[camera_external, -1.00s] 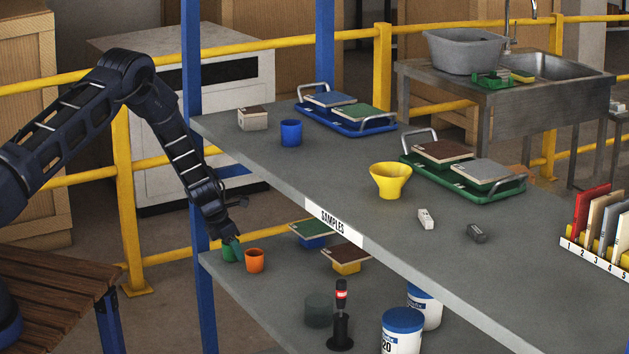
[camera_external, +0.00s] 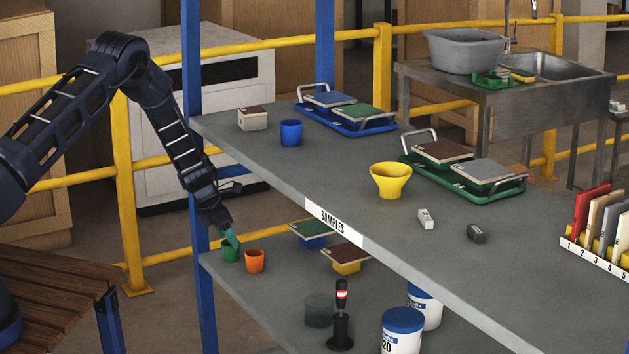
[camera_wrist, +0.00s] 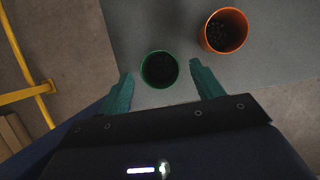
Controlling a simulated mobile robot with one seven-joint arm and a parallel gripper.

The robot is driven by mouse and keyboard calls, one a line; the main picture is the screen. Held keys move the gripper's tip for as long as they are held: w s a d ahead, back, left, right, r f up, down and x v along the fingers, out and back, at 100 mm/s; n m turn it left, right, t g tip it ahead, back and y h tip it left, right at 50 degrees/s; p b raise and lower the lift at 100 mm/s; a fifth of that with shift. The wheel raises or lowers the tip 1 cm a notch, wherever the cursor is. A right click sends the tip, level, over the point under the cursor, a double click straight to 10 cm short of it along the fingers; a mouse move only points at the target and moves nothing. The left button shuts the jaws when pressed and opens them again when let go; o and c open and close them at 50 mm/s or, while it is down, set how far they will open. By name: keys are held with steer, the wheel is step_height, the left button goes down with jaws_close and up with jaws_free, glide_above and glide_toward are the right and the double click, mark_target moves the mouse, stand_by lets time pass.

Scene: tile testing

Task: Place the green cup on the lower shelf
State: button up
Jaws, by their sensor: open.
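The green cup (camera_external: 230,252) stands upright on the lower shelf (camera_external: 262,305), near its left end, just left of an orange cup. In the wrist view the green cup (camera_wrist: 159,69) lies ahead of and between the tips of my gripper (camera_wrist: 160,82), with gaps on both sides. My gripper (camera_external: 229,238) is open, its green fingers just above the cup's rim in the external view. Nothing is held. Whether a fingertip touches the cup cannot be told.
The orange cup (camera_external: 254,260) stands close to the right. Tile samples (camera_external: 346,256), a grey cup (camera_external: 319,310), a black-handled tool (camera_external: 341,318) and white tubs (camera_external: 403,330) share the lower shelf. The upper shelf (camera_external: 300,185) overhangs it, and a blue post (camera_external: 202,270) stands at the left.

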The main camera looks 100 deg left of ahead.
steer(key=v, duration=0.7)
steer(key=shift+r, duration=0.1)
stand_by(0.4)
